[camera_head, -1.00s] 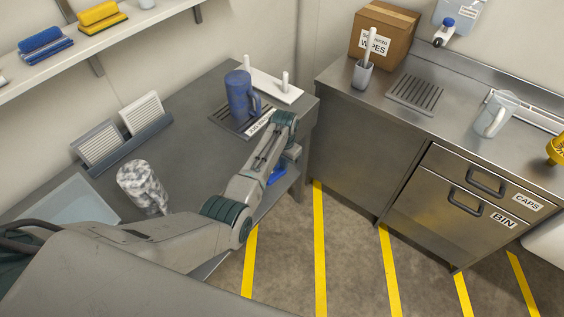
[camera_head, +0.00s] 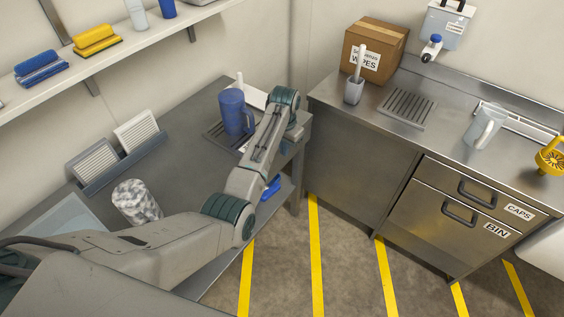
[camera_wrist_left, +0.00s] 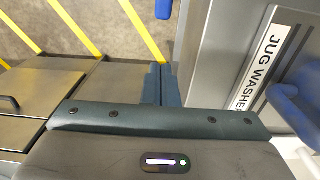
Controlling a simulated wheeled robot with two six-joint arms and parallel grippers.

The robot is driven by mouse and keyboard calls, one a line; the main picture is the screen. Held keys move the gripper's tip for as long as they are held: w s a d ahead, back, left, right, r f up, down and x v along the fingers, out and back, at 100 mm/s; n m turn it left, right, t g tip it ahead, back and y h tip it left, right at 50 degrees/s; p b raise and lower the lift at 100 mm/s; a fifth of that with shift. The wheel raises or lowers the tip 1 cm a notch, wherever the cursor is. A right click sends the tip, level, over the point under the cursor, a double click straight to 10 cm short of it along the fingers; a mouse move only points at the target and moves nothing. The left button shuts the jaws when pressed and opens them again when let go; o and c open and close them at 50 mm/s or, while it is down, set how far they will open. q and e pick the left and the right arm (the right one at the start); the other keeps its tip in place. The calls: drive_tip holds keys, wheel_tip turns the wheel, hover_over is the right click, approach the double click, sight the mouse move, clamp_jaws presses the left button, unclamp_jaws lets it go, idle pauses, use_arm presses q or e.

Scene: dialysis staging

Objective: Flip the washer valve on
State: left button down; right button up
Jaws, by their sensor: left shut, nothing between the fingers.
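A blue handle (camera_head: 271,188) shows low at the front of the left bench, below its top; whether it is the washer valve's lever I cannot tell. A blue piece also shows at the top of the left wrist view (camera_wrist_left: 164,8). The JUG WASHER label (camera_wrist_left: 262,58) lies on the bench to the right of my left gripper in that view. A blue jug (camera_head: 232,112) stands on the grate there. My left gripper (camera_wrist_left: 161,72) is shut and empty, its dark fingers pointing toward the blue piece, apart from it. In the head view its fingers are hidden behind my wrist.
A marbled cylinder (camera_head: 136,202) and a rack with white panels (camera_head: 122,160) stand on the left bench. The right counter (camera_head: 440,140) holds a wipes box (camera_head: 376,50), a brush holder (camera_head: 353,92) and a clear jug (camera_head: 484,127). Striped floor lies open between.

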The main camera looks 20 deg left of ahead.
use_arm(q)
drive_tip(key=shift+w+r, duration=0.1)
drive_tip(key=shift+r, duration=0.45)
use_arm(e)
drive_tip(key=shift+a+f, duration=0.15)
drive_tip(key=shift+a, duration=0.2)
